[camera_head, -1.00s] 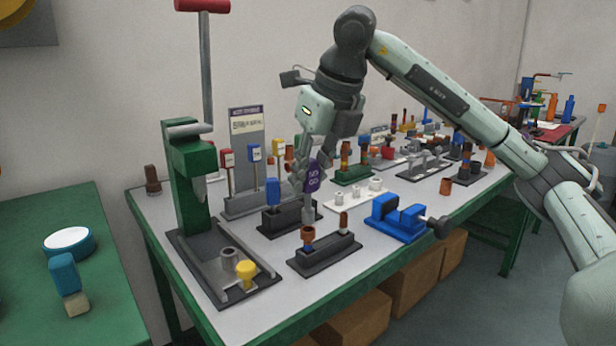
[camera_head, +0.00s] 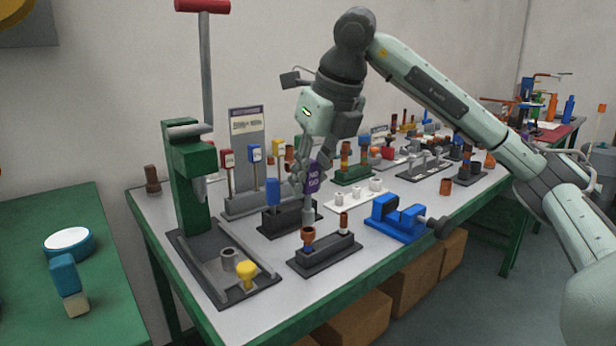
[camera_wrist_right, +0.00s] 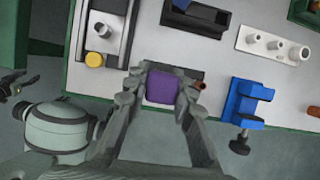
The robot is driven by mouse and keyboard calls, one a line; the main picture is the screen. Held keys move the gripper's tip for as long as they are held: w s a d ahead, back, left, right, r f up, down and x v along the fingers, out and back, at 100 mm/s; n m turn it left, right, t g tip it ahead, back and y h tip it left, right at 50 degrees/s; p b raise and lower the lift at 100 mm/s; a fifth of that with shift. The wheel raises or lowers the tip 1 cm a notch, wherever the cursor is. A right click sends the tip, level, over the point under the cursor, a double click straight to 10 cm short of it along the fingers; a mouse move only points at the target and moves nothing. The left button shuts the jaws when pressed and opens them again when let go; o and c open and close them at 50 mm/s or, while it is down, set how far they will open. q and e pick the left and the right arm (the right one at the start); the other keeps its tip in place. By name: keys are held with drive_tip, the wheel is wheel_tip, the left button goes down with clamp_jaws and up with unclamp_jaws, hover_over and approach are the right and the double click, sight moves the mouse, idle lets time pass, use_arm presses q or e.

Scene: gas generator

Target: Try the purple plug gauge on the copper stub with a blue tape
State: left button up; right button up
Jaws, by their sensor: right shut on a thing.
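My right gripper (camera_head: 304,178) is shut on the purple plug gauge (camera_head: 314,177), above a dark block (camera_head: 330,262) near the bench's front. In the right wrist view the purple body (camera_wrist_right: 161,88) sits between both fingers. The gauge's grey pin points down and meets the top of the copper stub with blue tape (camera_head: 308,236), at the block's left end. I cannot tell how far the pin is inside. This stub is hidden behind the gauge in the wrist view. A dark part at the wrist view's left edge may be my left gripper (camera_wrist_right: 16,87); its jaws are unclear.
A second copper stub (camera_head: 343,221) stands in the same block. A green press (camera_head: 190,185) is to the left, and a blue vise (camera_head: 395,217) to the right. A black block with a blue-handled gauge (camera_head: 273,191) and a white stand (camera_head: 338,201) are behind.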

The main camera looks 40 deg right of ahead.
drive_tip(key=shift+f, duration=0.1)
drive_tip(key=shift+f+b, duration=0.5)
idle(0.6)
drive_tip(key=shift+r+p, duration=0.6)
drive_tip(key=shift+r, duration=0.05)
wheel_tip(320, 180, up, 4)
drive_tip(key=p, duration=0.3)
idle(0.3)
